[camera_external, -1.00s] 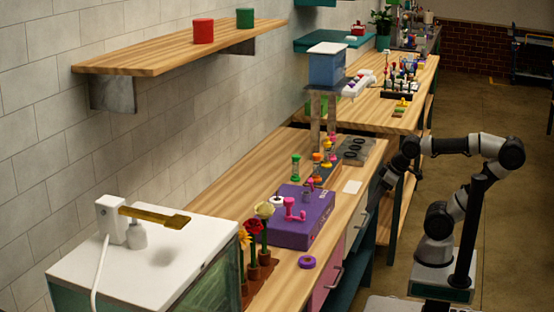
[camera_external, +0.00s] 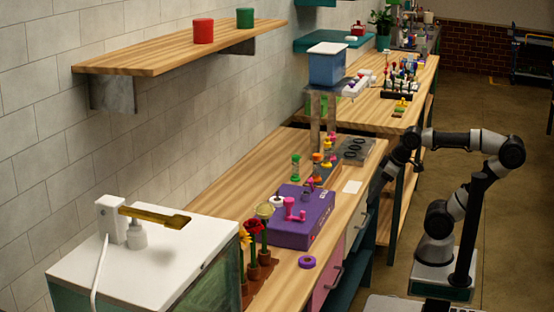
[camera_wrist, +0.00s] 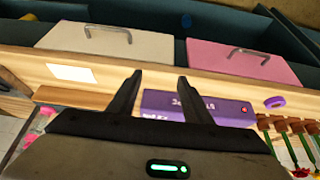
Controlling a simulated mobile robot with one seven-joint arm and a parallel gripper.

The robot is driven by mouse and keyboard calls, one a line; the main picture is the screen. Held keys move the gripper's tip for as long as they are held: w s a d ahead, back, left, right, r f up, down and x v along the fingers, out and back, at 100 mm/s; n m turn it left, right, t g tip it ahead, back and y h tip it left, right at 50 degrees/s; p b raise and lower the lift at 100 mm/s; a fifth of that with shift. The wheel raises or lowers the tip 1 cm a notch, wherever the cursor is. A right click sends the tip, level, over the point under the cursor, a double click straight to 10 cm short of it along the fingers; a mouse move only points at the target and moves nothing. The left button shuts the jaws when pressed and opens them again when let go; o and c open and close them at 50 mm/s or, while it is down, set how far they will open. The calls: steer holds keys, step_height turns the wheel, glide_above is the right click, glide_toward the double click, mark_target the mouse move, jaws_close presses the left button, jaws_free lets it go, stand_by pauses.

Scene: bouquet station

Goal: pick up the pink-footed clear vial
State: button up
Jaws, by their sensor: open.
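Several small upright pieces with pink, orange and yellow parts (camera_external: 317,160) stand in a row at the dark tray on the wooden counter. They are too small for me to tell which is the pink-footed clear vial. Pink pieces (camera_wrist: 44,112) also show at the left edge of the wrist view, partly cut off by my gripper's body. My gripper (camera_wrist: 160,76) is open, with nothing between its fingers. In the external view the end of my arm (camera_external: 390,170) is at the counter's front edge, to the right of the row and apart from it.
A purple box (camera_external: 303,222) with a pink fitting stands nearer the camera, with potted flowers (camera_external: 257,252) and a purple ring (camera_external: 307,262). A green-capped piece (camera_external: 296,166) stands left of the row. A white card (camera_external: 352,187) lies near the front edge. Drawers (camera_wrist: 105,42) lie below.

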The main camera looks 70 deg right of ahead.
step_height(320, 180, up, 28)
steer(key=w+d+r+m+h+p, duration=0.1)
steer(key=w+d+r+m+p, duration=0.25)
steer(key=w+d+p, duration=0.35)
steer(key=m+g+h+p, duration=0.3)
steer(key=m+p, duration=0.6)
steer(key=p, duration=0.5)
glide_above(333, 136)
steer(key=s+a, duration=0.2)
steer(key=a, duration=0.1)
step_height(333, 136, down, 2)
steer(key=f, duration=0.1)
steer(key=shift+n, duration=0.25)
steer(key=d+f, duration=0.1)
steer(key=f, duration=0.6)
steer(key=w+d+f+b, duration=0.1)
steer(key=f, duration=0.6)
steer(key=d+f, duration=0.1)
steer(key=f, duration=0.6)
steer(key=shift+w+f, duration=0.25)
steer(key=shift+w, duration=0.15)
steer(key=shift+x, duration=3.1)
steer(key=shift+a, duration=0.2)
